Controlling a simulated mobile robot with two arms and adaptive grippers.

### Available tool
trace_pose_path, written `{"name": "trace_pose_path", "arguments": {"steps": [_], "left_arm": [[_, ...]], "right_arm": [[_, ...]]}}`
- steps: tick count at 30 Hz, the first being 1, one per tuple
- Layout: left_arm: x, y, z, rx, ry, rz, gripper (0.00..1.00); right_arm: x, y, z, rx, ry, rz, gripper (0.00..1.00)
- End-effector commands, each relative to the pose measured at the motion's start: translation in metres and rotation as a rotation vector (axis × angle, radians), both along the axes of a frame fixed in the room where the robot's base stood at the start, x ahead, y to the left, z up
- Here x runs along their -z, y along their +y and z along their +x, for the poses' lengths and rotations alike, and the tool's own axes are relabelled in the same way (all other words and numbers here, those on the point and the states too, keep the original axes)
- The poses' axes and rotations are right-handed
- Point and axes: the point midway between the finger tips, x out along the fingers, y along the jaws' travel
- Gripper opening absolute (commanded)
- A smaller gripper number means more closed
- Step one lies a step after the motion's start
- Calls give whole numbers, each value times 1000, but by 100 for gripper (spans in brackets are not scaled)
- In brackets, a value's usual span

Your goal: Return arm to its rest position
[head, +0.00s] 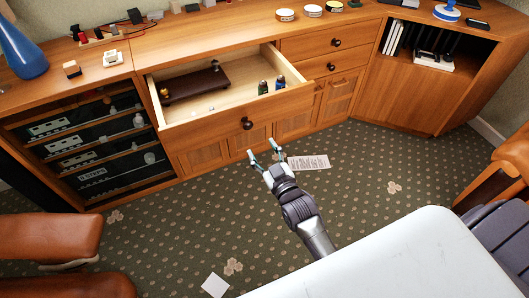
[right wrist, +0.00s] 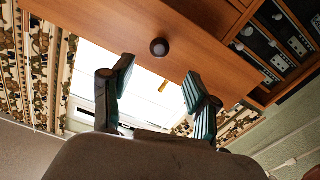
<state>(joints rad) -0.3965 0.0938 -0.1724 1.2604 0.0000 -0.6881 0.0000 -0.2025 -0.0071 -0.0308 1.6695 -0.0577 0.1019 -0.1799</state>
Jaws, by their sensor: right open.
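My right gripper (head: 263,152) is open and empty in the head view, in front of the open drawer (head: 240,117) and a little below its round dark knob (head: 247,124). In the right wrist view my right gripper (right wrist: 160,82) has its two fingers spread apart, with nothing between them. The drawer's wooden front (right wrist: 190,55) and its knob (right wrist: 159,47) show beyond the fingertips, apart from them. My left gripper is in neither view.
A paper sheet (head: 310,162) lies on the patterned carpet. Brown leather seats (head: 45,238) stand at left and right (head: 500,170). Carpet between is mostly clear.

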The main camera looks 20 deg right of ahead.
Motion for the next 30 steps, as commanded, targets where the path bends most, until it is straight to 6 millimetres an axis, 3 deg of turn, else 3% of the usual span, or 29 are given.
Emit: {"name": "trace_pose_path", "arguments": {"steps": [5, 21, 23, 26, 30], "left_arm": [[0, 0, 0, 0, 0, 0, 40], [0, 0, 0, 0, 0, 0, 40], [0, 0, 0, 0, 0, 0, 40], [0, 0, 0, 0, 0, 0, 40], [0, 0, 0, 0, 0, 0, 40]], "right_arm": [[0, 0, -9, 0, 0, 0, 60], [5, 0, -10, -1, 15, 1, 60], [18, 1, -13, -4, 52, 4, 60], [60, 5, -25, -14, 181, 14, 60], [151, 10, -69, -25, 471, 30, 60]]}}
